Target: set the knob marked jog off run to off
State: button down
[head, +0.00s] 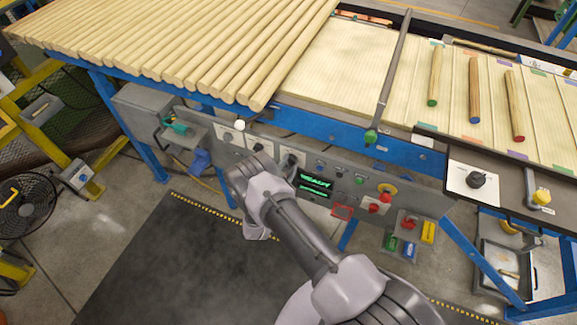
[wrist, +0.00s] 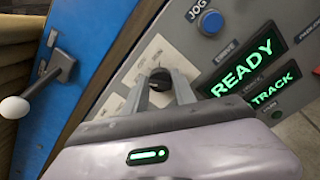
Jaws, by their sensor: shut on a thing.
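A dark round knob (wrist: 160,75) sits on a pale plate (wrist: 130,75) on the grey control panel in the wrist view. My gripper (wrist: 161,88) has one finger on each side of this knob and is shut on it. The fingers hide part of the knob and plate, and I cannot read the plate's marks or the knob's pointer. In the head view my wrist covers part of the panel, and the fingers cannot be made out clearly there.
Right of the knob are a blue button (wrist: 211,21) under the word JOG and a green READY display (wrist: 242,65). A white-ended lever (wrist: 15,108) stands at the left on the blue rail. A red button (head: 385,197) and conveyor of wooden rods (head: 190,45) are nearby.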

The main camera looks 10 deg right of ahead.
jog(key=m+b, duration=0.1)
jog(key=m, duration=0.4)
jog(key=shift+f, duration=0.1)
dwell(0.5)
jog(key=c, duration=1)
grip_release()
jog(key=shift+s, duration=0.1)
jog(key=p+v, duration=0.2)
jog(key=v, duration=1.5)
jog(key=shift+s+a, duration=0.1)
